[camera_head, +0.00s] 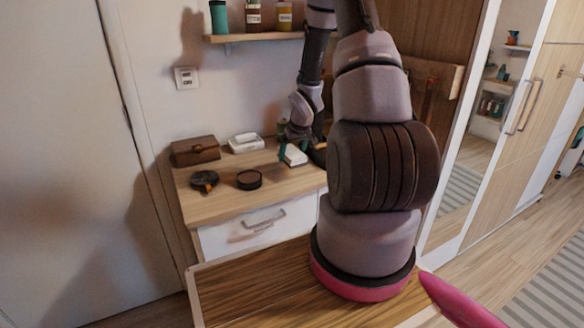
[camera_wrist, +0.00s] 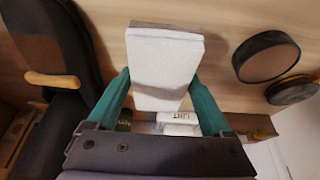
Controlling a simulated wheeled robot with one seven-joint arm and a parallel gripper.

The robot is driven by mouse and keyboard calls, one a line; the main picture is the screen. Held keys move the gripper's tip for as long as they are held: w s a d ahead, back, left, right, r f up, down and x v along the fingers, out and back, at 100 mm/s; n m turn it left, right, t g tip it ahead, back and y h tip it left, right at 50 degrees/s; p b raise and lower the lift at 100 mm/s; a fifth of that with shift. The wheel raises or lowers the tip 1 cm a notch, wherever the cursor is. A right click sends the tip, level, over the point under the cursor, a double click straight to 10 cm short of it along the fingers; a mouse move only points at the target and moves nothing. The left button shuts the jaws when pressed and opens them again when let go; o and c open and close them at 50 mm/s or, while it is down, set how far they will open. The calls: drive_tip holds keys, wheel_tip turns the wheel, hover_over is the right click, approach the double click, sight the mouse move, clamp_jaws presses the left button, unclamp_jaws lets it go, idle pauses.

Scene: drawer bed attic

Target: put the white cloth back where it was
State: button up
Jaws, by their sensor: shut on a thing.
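The white cloth (camera_wrist: 165,62) is a folded, block-like white pad in the wrist view. My gripper (camera_wrist: 160,78) is shut on it, with one teal finger on each side. In the head view the cloth (camera_head: 295,155) is small, at the right part of the wooden dresser top (camera_head: 222,200), between my teal fingertips (camera_head: 292,151). The cloth is over the dresser top; I cannot tell whether it touches the wood. My arm hides part of the dresser's right side.
A brown wooden box (camera_head: 195,151) and a white box (camera_head: 246,143) stand at the back of the dresser. A black round object (camera_head: 204,181) and a dark round dish (camera_head: 249,179) lie in front of them. The white drawer (camera_head: 245,230) below looks shut. The dresser's front middle is clear.

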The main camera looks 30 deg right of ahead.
sight(292, 173)
drive_tip(key=shift+f, duration=2.4)
drive_tip(key=shift+f, duration=0.1)
drive_tip(key=o, duration=1)
drive_tip(key=shift+c, duration=0.2)
